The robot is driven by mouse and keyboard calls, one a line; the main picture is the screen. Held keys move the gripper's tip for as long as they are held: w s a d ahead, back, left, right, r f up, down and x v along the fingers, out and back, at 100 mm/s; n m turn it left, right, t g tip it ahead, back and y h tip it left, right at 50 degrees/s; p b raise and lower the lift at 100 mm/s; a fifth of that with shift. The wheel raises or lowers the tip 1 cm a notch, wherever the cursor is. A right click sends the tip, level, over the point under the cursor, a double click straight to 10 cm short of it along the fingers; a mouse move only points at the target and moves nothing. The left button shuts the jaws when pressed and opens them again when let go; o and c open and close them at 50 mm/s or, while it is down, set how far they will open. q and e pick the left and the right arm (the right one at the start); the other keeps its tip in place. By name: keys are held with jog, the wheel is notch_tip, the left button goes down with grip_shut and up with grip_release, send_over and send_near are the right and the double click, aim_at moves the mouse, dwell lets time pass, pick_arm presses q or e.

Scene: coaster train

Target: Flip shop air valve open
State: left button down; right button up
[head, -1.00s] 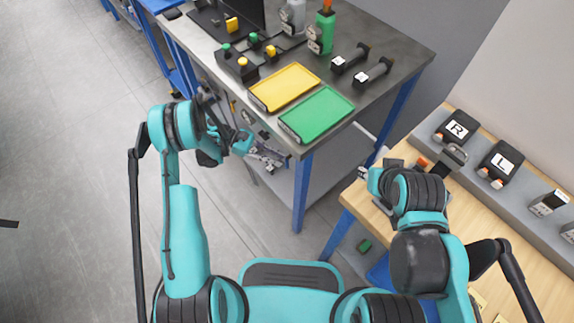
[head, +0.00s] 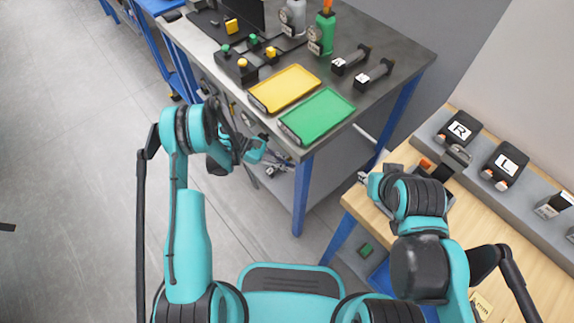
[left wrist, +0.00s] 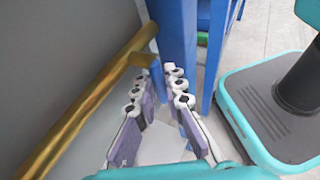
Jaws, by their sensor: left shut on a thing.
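In the left wrist view a brass pipe (left wrist: 88,105) runs diagonally along a grey panel. A blue lever (left wrist: 157,80), which looks like the valve handle, hangs from the pipe's upper end beside a blue post (left wrist: 178,35). My left gripper (left wrist: 163,92) has its purple-padded fingers on either side of the lever and is shut on it. In the head view my left gripper (head: 270,163) is under the metal table's front edge, where its fingers are partly hidden. My right gripper (head: 365,180) is over the wooden table's left edge; its finger state is unclear.
The metal table (head: 390,55) holds a yellow tray (head: 284,90), a green tray (head: 317,116), bottles and dark handled tools. A blue table leg (head: 302,195) stands close to my left gripper. The wooden table (head: 455,210) is on the right.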

pick_arm(q)
jog(key=shift+w+a+r+m+t+y+p, duration=0.1)
jog(key=shift+w+a+m+t+y+p, duration=0.15)
jog(key=shift+m+t+y, duration=0.45)
jog(key=shift+w+a+r+m+t+y+p, duration=0.15)
jog(key=shift+t+y, duration=0.3)
jog(key=shift+y, duration=0.5)
jog(key=shift+w+a+m+t+y+p, duration=0.2)
jog(key=shift+a+m+t+y+p, duration=0.15)
jog(key=shift+t+y, duration=0.35)
jog(key=c, duration=1.9)
grip_release()
jog(key=shift+o, duration=0.2)
jog(key=shift+r, duration=0.1)
jog(key=w+v, duration=0.1)
jog(key=v, duration=1)
jog(key=shift+s+r, duration=0.4)
